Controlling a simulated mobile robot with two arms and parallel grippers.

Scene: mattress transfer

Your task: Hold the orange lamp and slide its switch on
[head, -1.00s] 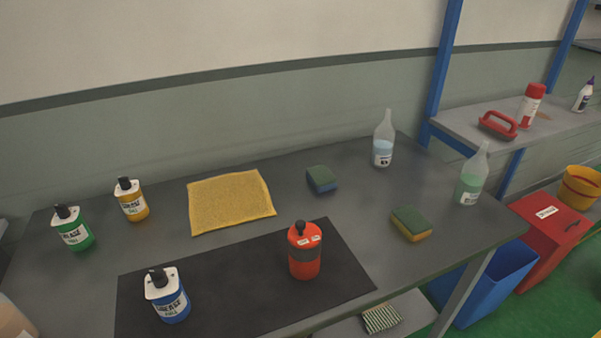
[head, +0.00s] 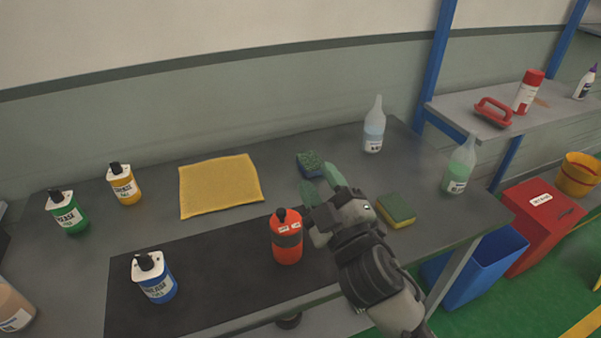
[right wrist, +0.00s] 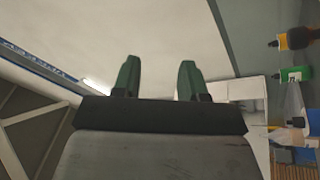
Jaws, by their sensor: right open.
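The lamp does not show there. My left gripper is not in view.
A blue bottle (head: 155,280) shares the mat. Green (head: 67,214) and yellow (head: 124,186) bottles stand at left, near a yellow cloth (head: 220,185). Sponges (head: 397,209) and clear spray-type bottles (head: 373,130) are at right. A red bin (head: 540,222) stands beyond the table.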

